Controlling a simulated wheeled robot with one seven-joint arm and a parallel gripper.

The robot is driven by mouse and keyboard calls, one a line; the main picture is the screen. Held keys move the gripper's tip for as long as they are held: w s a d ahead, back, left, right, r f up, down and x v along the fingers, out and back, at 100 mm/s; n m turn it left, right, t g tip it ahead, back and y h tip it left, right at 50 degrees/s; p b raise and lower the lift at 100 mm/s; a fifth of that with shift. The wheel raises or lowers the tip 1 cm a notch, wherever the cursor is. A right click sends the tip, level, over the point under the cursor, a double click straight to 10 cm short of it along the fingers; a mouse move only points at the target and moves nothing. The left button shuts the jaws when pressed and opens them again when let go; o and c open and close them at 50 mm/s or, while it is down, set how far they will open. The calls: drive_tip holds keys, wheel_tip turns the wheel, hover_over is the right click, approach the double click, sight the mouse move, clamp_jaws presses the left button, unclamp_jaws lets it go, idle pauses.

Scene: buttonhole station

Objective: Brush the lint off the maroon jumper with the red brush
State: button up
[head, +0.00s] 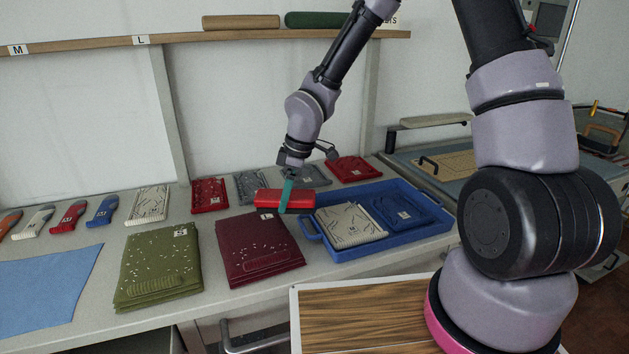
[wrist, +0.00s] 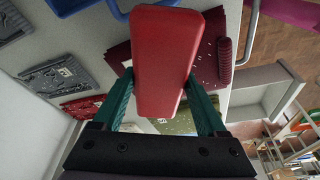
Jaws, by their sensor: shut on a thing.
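The maroon jumper (head: 262,262) lies folded on the worktop, with small white lint specks on it. It also shows in the wrist view (wrist: 211,62), partly hidden behind the brush. The red brush (head: 270,197) is a block held lengthwise across my gripper, at the jumper's back right, near the blue tray. My gripper (head: 287,196) has green fingers, shut on the brush from both sides. In the wrist view the red brush (wrist: 163,62) fills the space between the fingers. The brush appears above the jumper; I cannot tell the exact gap.
A blue tray (head: 374,246) to the right holds a cream and a blue garment. A speckled olive jumper (head: 160,262) lies left. Several brushes (head: 72,217) and a blue cloth (head: 45,285) are farther left. Folded garments line the back. A wooden board (head: 365,318) is in front.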

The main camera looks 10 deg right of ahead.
sight(248, 230)
drive_tip(key=s+a+n+g, duration=0.1)
drive_tip(key=s+a+n, duration=0.45)
drive_tip(key=s, duration=0.25)
drive_tip(key=shift+w+d+x, duration=0.1)
drive_tip(key=shift+d+x, duration=0.1)
drive_tip(key=shift+x, duration=1.15)
drive_tip(key=shift+w+d+x, duration=0.15)
drive_tip(key=shift+x, duration=1.25)
drive_tip(key=shift+f, duration=0.2)
drive_tip(key=shift+w, duration=0.1)
drive_tip(key=shift+w+a, duration=0.15)
drive_tip(key=shift+w, duration=0.3)
drive_tip(key=shift+w+a, duration=0.2)
drive_tip(key=shift+w, duration=0.25)
